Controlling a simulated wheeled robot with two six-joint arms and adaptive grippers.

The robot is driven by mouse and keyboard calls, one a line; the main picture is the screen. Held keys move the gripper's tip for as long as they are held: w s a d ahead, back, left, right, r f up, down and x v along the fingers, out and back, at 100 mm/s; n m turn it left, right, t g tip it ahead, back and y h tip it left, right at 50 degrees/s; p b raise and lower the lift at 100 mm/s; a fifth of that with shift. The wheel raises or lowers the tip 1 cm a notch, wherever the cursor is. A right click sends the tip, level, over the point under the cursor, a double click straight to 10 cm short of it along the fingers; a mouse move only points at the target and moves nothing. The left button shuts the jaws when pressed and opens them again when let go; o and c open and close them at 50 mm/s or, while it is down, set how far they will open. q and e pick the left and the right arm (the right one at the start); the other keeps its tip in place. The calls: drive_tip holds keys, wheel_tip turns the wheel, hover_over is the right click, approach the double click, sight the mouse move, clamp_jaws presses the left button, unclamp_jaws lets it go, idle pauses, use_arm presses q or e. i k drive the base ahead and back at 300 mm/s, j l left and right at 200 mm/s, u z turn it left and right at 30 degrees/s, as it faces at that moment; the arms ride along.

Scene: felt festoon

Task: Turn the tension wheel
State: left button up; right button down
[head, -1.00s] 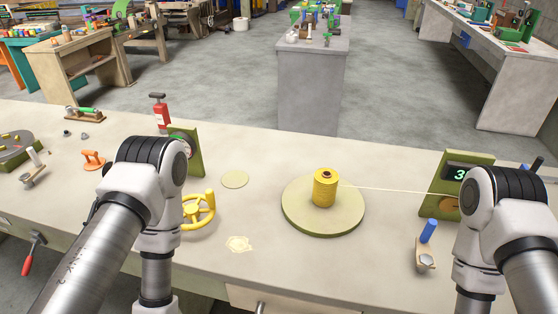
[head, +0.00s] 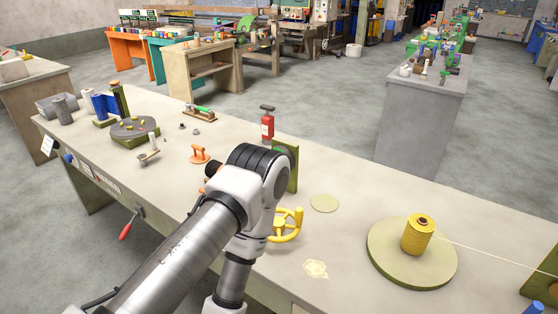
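The yellow tension wheel (head: 287,226) stands on the workbench just right of my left arm, which partly covers it in the head view. A green upright panel (head: 289,172) stands behind it, partly hidden by my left arm. A yellow thread spool (head: 418,235) stands on a round green disc (head: 384,250) to the right, with a thread running off to the right. My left arm bends down in front of the bench, and its gripper is out of view below. My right arm and gripper are not in view.
A small red extinguisher (head: 267,125) stands at the bench's back edge. An orange handle (head: 200,153), a lever and a dark turntable (head: 133,131) sit to the left. A flat round pad (head: 324,203) and a pale patch (head: 316,268) lie near the wheel.

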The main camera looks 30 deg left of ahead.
sight(279, 226)
drive_tip(key=u, duration=0.9)
drive_tip(key=k+l+u, duration=0.15)
drive_tip(key=u, duration=0.2)
